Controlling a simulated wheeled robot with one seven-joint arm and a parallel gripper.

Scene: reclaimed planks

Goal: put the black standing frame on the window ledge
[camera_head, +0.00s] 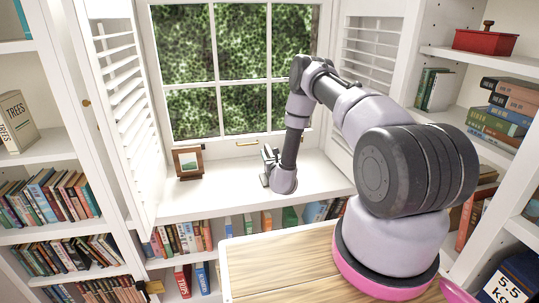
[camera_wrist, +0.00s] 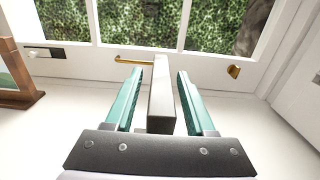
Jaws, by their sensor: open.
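The black standing frame (camera_wrist: 160,108) shows edge-on in the wrist view as a narrow dark grey slab, upright on the white window ledge (camera_wrist: 231,128). My gripper (camera_wrist: 158,74) is open, with one teal finger on each side of the slab and a small gap on both sides. In the head view my gripper (camera_head: 268,166) is low over the ledge (camera_head: 222,188), near its middle. There the frame is mostly hidden by my gripper and hard to make out.
A brown wooden picture frame (camera_head: 188,162) stands on the ledge to the left; its edge also shows in the wrist view (camera_wrist: 14,82). White shutters (camera_head: 122,95) flank the window. The ledge between the brown frame and my gripper is clear. Bookshelves stand on both sides and below.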

